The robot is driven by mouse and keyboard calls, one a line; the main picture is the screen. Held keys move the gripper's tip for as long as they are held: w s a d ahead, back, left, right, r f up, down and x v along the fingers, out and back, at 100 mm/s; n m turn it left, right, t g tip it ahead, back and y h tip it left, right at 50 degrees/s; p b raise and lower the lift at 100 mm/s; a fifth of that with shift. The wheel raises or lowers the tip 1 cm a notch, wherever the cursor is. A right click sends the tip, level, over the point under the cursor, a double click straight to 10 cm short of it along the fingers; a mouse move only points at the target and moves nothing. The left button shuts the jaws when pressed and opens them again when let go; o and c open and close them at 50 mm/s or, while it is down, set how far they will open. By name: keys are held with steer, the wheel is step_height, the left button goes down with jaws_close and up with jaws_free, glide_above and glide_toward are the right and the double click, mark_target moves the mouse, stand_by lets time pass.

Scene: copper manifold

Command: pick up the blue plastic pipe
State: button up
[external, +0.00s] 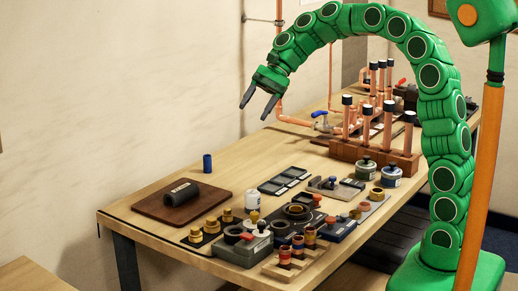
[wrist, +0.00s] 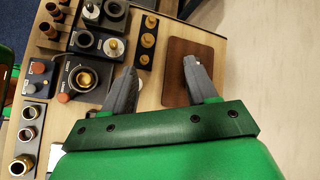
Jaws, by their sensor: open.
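The blue plastic pipe (external: 207,163) is a short blue cylinder standing upright near the back edge of the wooden table, behind the brown board. I cannot make it out in the wrist view. My gripper (external: 254,112) is open and empty, high above the table, up and to the right of the pipe in the external view. Its two dark fingers also show in the wrist view (wrist: 159,66), spread apart over the tabletop.
Brass fittings (external: 195,234), grey fixtures (external: 240,251) and a copper manifold (external: 372,150) occupy the table. Bare wood surrounds the pipe.

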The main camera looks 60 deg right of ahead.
steer(key=w+d+f+m+t+y, duration=0.1)
steer(key=w+d+m, duration=0.2)
steer(key=w, duration=0.4)
steer(key=w+d+f+m+t+y, duration=0.1)
steer(key=w+d+m+t, duration=0.15)
steer(key=w, duration=0.45)
steer(key=m+t, duration=0.3)
steer(key=m, duration=0.3)
glide_above(210, 160)
steer(key=s+d, duration=0.1)
steer(key=d, duration=0.4)
step_height(210, 160, down, 5)
steer(key=shift+g, duration=0.25)
steer(key=f, duration=1.8)
steer(key=shift+s+a+f, duration=0.1)
steer(key=shift+s, duration=0.1)
steer(key=shift+x, duration=3.9)
steer(key=shift+c, duration=0.2)
steer(key=c, duration=1)
